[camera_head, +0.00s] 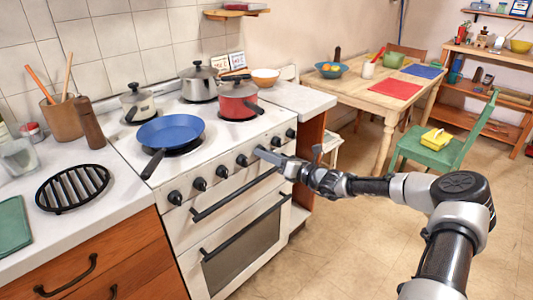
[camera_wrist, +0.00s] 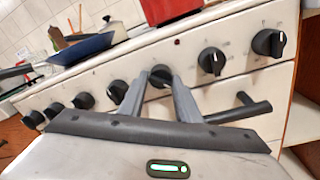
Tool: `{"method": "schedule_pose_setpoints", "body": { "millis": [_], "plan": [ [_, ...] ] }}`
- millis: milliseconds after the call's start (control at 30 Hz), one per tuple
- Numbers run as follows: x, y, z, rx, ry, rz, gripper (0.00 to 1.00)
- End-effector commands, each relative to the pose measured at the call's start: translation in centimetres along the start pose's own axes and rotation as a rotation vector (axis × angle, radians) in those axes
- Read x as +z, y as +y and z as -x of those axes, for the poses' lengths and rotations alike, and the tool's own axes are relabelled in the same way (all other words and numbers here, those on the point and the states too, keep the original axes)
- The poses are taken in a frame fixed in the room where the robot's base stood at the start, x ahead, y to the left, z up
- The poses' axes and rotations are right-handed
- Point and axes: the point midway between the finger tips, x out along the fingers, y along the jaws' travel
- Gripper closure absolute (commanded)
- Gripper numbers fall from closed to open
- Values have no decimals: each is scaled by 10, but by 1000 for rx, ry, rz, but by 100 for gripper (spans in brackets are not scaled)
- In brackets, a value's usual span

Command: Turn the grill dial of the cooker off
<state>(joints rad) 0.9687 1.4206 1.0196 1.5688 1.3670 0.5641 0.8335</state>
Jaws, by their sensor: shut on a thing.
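The white cooker (camera_head: 190,237) has a row of several black dials along its front panel. My gripper (camera_head: 260,152) reaches the panel from the right, at a dial right of the middle of the row. In the wrist view my gripper (camera_wrist: 160,84) is shut on that dial (camera_wrist: 160,74), with one finger on each side. The fingers partly hide it, so its pointer is not clear. Two dials, one nearer (camera_wrist: 212,61) and one at the end (camera_wrist: 268,42), are free to its right. I cannot read which dial is marked for the grill.
A black oven handle (camera_wrist: 243,109) runs just below the dials, close to my gripper. A blue pan (camera_head: 171,130), a red pot (camera_head: 238,101) and other pots stand on the hob. The floor (camera_head: 330,240) in front is open.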

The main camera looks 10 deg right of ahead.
Motion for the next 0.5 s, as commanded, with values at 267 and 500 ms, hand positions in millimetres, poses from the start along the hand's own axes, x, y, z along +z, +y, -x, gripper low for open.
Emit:
{"method": "schedule_pose_setpoints", "body": {
  "millis": [267,500],
  "plan": [
    [3,0,1,-14,17,248,92],
    [3,-1,1,-27,32,474,92]
  ]
}}
